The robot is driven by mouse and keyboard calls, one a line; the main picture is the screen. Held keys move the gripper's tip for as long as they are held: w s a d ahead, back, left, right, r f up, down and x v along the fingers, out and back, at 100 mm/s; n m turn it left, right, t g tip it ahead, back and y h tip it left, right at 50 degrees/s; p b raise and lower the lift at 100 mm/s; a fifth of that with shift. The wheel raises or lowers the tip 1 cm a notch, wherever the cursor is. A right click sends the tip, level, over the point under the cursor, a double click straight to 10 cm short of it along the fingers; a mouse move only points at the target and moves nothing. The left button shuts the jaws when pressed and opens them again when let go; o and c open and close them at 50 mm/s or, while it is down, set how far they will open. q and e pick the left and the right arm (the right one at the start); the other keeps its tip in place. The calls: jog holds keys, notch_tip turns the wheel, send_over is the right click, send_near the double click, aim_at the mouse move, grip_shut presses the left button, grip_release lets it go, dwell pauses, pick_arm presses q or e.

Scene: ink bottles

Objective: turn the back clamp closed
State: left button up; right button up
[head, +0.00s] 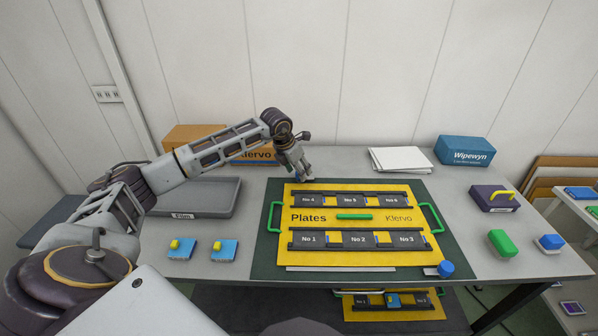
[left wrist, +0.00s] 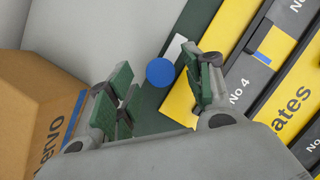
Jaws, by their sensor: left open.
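The back clamp has a round blue knob (left wrist: 160,72) and a pale bar (left wrist: 177,46) on the dark green mat (left wrist: 153,98), beside the yellow plate board (left wrist: 180,110). The bar appears to lie alongside the board's edge, not over it. In the head view my gripper mostly hides this clamp. My left gripper (head: 302,177) is at the board's back edge, pointing down. In the left wrist view its green-padded fingers (left wrist: 160,76) are open, with the knob between them in the picture; contact cannot be told. My right gripper is not in view.
A front clamp with a blue knob (head: 446,269) sits at the board's front right corner. A cardboard box (head: 190,135) and grey tray (head: 215,193) stand left of the board. White sheets (head: 400,158), a blue box (head: 464,150) and a purple block (head: 490,200) are at right.

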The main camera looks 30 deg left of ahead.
pick_arm(q)
jog(key=shift+w+d+f, duration=0.1)
jog(key=shift+w+f, duration=0.1)
jog(key=shift+f, duration=0.4)
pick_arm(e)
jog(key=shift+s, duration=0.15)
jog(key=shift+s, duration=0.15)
pick_arm(q)
jog(key=c, duration=1)
